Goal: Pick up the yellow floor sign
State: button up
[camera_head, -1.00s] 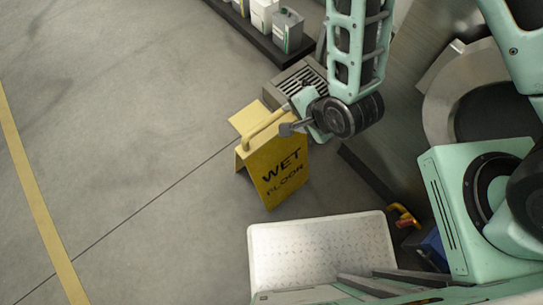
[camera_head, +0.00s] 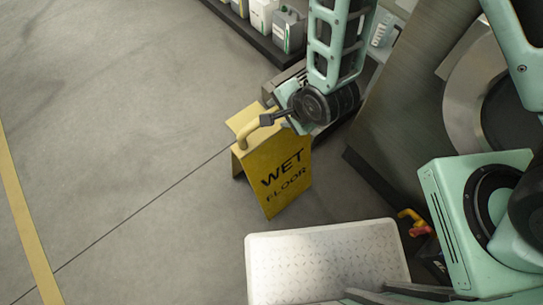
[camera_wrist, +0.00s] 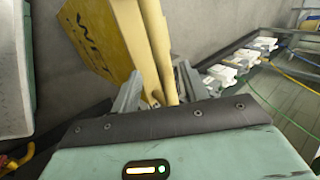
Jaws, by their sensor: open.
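The yellow floor sign (camera_head: 274,172) stands upright on the concrete floor, with "WET FLOOR" in dark letters on its near face and a rounded handle at its top. My gripper (camera_head: 268,119) is at the top of the sign, by the handle. In the wrist view, the sign (camera_wrist: 97,35) rises in front of my gripper (camera_wrist: 157,88), and a yellow bar of it lies between the two open grey fingers. I cannot tell whether the fingers touch it. My wrist hides part of the sign's top in the head view.
A white textured platform (camera_head: 325,265) lies just in front of the sign. Several white containers (camera_head: 263,15) stand on a dark shelf at the back. A metal panel (camera_head: 400,110) stands to the right. The floor to the left is clear.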

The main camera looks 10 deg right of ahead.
jog(key=shift+b+x, duration=0.4)
jog(key=shift+x, duration=2.3)
jog(key=shift+w+r, duration=0.1)
jog(key=shift+r, duration=0.05)
grip_shut()
jog(key=shift+a, duration=0.1)
